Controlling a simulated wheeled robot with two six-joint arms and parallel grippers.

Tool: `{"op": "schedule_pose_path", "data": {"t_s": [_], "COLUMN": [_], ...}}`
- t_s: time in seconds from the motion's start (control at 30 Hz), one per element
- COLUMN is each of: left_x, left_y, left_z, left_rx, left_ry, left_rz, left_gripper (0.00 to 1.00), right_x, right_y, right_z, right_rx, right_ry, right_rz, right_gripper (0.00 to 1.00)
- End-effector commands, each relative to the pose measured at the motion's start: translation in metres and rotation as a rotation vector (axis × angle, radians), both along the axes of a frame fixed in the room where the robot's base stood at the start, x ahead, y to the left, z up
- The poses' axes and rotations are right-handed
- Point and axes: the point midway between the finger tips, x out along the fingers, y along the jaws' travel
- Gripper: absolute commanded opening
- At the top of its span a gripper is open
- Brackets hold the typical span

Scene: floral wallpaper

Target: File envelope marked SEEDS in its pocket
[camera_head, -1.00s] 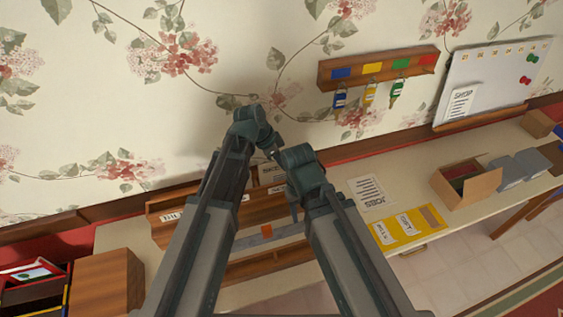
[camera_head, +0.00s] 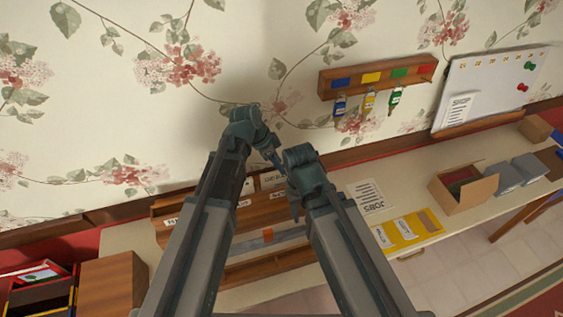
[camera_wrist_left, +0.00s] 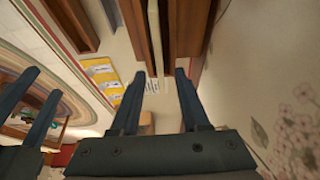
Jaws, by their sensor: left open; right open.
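A wooden rack (camera_head: 265,273) with several white labels stands on the counter against the wall, partly hidden behind my arms. Pale envelope-like pieces (camera_head: 271,180) show at its back; the print on them is too small to read, so I cannot tell which is SEEDS. My left gripper (camera_head: 277,160) is open just above the back of the rack. In the left wrist view, its fingers (camera_wrist_left: 158,74) are apart, with a thin pale edge (camera_wrist_left: 155,38) beyond them between brown boards. My right gripper (camera_head: 295,208) is open and lower, in front of the rack; it also shows in the left wrist view (camera_wrist_left: 42,84).
A JOBS sheet (camera_head: 370,195) and a yellow holder with white labels (camera_head: 429,222) lie right of the rack. Farther right stand an open cardboard box (camera_head: 478,190) and grey pieces (camera_head: 507,177). A key rack (camera_head: 350,86) and whiteboard (camera_head: 487,72) hang on the wall.

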Motion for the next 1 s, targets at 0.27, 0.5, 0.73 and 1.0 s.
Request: {"op": "schedule_pose_path", "data": {"t_s": [0.27,0.5,0.73,1.0], "left_x": [-0.006,-0.011,-0.012,-0.012], "left_y": [0.017,0.031,0.037,0.037], "left_z": [0.051,0.085,0.097,0.095], "left_rx": [0.000,0.000,0.000,0.000], "left_ry": [0.000,0.000,0.000,0.000], "left_rz": [0.001,0.001,0.000,0.000], "left_gripper": [0.45,0.45,0.45,0.45], "right_x": [0.000,0.000,0.000,0.000], "right_y": [0.000,0.000,0.000,0.000], "right_z": [0.051,0.085,0.097,0.095], "right_rx": [0.002,0.002,0.002,0.002], "right_ry": [0.000,0.000,0.002,0.002], "right_rz": [-0.010,-0.013,-0.011,-0.010], "right_gripper": [0.50,0.50,0.50,0.50]}}
